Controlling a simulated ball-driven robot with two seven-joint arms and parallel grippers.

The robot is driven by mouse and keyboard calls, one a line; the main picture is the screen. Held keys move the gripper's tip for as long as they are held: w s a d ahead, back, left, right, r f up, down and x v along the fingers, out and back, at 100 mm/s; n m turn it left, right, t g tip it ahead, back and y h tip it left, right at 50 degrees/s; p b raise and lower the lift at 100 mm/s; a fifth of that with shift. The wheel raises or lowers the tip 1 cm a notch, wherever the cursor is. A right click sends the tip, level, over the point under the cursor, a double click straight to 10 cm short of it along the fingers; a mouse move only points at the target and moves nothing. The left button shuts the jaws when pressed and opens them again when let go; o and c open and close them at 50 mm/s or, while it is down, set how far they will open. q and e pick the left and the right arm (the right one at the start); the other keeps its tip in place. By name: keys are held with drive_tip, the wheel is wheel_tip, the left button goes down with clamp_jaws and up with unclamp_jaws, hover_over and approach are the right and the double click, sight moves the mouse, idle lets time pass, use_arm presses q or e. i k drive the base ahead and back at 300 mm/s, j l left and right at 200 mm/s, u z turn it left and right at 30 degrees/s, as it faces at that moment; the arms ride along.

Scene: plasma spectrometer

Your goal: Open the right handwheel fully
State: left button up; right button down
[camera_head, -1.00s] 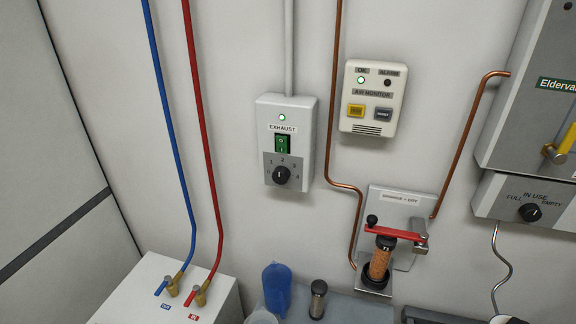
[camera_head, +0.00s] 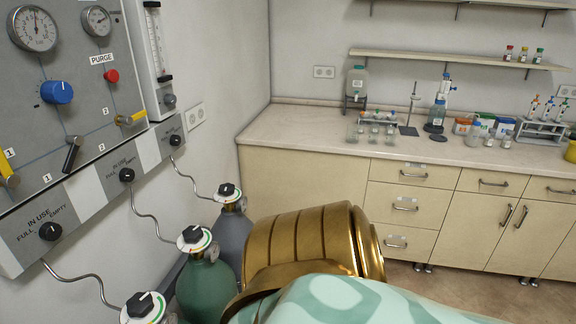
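Three gas cylinders stand in a row at the lower left, each topped by a black handwheel over a white disc with coloured marks. The right handwheel (camera_head: 227,190) is the farthest, on a grey cylinder (camera_head: 234,238). The middle handwheel (camera_head: 192,234) sits on a green cylinder (camera_head: 204,289). The nearest handwheel (camera_head: 140,304) is at the bottom edge, and its cylinder is mostly out of view. How far each handwheel is turned cannot be told. Neither gripper shows; a gold and teal part of my arm fills the lower middle.
A grey gas panel (camera_head: 80,120) with gauges, a blue knob (camera_head: 57,92) and yellow levers hangs on the left wall. Thin hoses run from it to the cylinders. A cream counter (camera_head: 300,122) with labware and drawers stands behind. Some floor shows at lower right.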

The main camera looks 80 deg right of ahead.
sight(228, 188)
drive_tip(key=z, duration=2.35)
